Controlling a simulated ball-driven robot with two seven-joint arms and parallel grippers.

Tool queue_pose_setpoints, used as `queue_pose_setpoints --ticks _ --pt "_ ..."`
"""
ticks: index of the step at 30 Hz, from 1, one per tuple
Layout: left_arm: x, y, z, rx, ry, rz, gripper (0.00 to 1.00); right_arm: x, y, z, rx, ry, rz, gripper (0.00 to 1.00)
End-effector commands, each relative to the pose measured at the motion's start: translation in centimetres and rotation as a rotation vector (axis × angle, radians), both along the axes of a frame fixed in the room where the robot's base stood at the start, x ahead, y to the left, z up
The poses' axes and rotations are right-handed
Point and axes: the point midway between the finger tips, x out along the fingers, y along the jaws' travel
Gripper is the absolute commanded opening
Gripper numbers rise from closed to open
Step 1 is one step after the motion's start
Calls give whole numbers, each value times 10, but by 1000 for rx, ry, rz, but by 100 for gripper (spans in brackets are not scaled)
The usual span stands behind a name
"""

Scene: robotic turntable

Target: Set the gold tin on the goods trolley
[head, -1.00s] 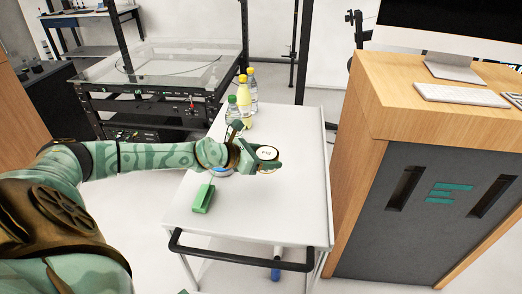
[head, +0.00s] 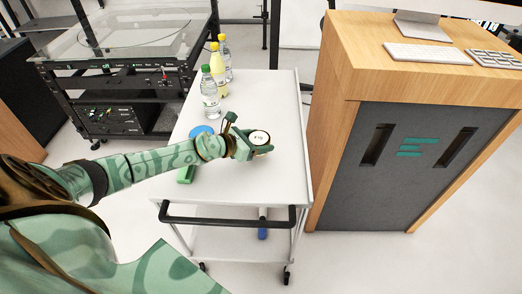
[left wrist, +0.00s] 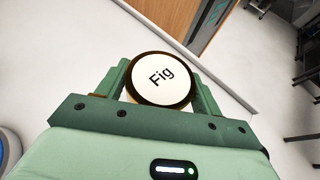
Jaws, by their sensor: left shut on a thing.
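The gold tin (head: 260,137) has a pale round lid. In the left wrist view the lid (left wrist: 161,79) reads "Fig" and has a dark rim. My left gripper (head: 256,146) is shut on the tin, one finger on each side of it. The tin appears over the right half of the white top of the goods trolley (head: 280,110). I cannot tell whether its base touches the top; the gripper hides its lower part. My right gripper is not in view.
Several bottles, including a green-capped one (head: 210,95), stand at the trolley's far left. A blue round thing (head: 202,131) and a green block (head: 186,174) lie near my arm, which partly covers them. A black handle (head: 225,217) fronts the trolley. A wooden desk (head: 345,70) stands right.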

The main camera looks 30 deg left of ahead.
Motion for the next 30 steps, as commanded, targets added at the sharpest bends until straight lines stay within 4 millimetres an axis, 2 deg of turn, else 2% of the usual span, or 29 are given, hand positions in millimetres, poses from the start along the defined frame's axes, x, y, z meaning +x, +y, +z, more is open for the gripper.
queue_pose_setpoints --ticks 7,9,12,19,23,24,26,30 --pt "0 -14 -18 -1 -1 1 39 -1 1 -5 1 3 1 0" --pt "0 -14 -36 -1 1 3 39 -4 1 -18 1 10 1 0" --pt "0 -14 -51 -1 3 1 39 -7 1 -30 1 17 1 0" --pt "0 -14 -47 1 -2 1 39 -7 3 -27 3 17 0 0" --pt "0 -14 -51 1 -1 1 39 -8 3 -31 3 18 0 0" --pt "0 -14 -52 1 0 1 69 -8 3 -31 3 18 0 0" --pt "0 -14 -50 1 0 1 86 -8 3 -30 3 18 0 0" --pt "0 -14 -50 1 -1 1 88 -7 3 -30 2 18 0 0"
